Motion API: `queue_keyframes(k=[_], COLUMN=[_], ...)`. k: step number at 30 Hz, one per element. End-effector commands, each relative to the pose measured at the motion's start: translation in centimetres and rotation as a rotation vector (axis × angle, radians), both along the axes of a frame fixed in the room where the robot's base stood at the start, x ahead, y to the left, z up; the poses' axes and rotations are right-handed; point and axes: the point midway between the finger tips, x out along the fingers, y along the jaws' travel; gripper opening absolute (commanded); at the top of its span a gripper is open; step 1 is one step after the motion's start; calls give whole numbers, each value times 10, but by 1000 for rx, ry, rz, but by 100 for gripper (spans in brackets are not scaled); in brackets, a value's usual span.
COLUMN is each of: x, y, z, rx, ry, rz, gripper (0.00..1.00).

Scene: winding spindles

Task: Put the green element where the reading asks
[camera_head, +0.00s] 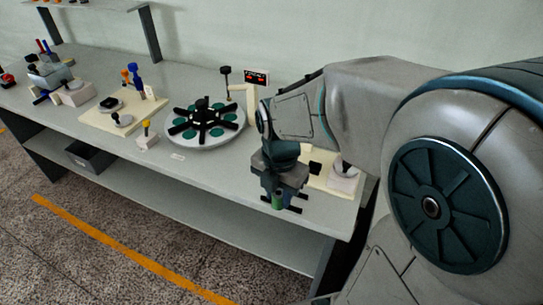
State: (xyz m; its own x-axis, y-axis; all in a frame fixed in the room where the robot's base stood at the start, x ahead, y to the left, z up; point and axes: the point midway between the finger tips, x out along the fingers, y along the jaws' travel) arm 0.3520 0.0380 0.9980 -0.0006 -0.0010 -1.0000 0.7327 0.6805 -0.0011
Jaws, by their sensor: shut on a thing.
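My gripper (280,204) points down near the front edge of the bench and is shut on a green element (277,199). Only the lower part of the green element shows between the dark jaws. A small black display (256,78) with red characters stands at the back of the bench; the characters are too small to read. A round white turntable (177,139) with teal round spots and a black several-armed star (203,117) on top stands left of my gripper, apart from it.
A cream board (92,119) with dark knobs stands left of the turntable. A small white block (147,141) with a yellow-topped peg stands between them. A white cylinder (343,180) on a pale base is right of my gripper, partly hidden by my arm. A grey bin (90,157) sits on the lower shelf.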

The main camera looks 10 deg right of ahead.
Motion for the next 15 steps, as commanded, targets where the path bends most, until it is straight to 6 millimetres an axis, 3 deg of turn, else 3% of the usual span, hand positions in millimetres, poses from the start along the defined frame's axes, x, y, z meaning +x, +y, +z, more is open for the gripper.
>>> queue_keyframes(k=[15], x=[73], y=[-34], z=[-48], rx=[1], ry=[1], rz=[-2], gripper=[6])
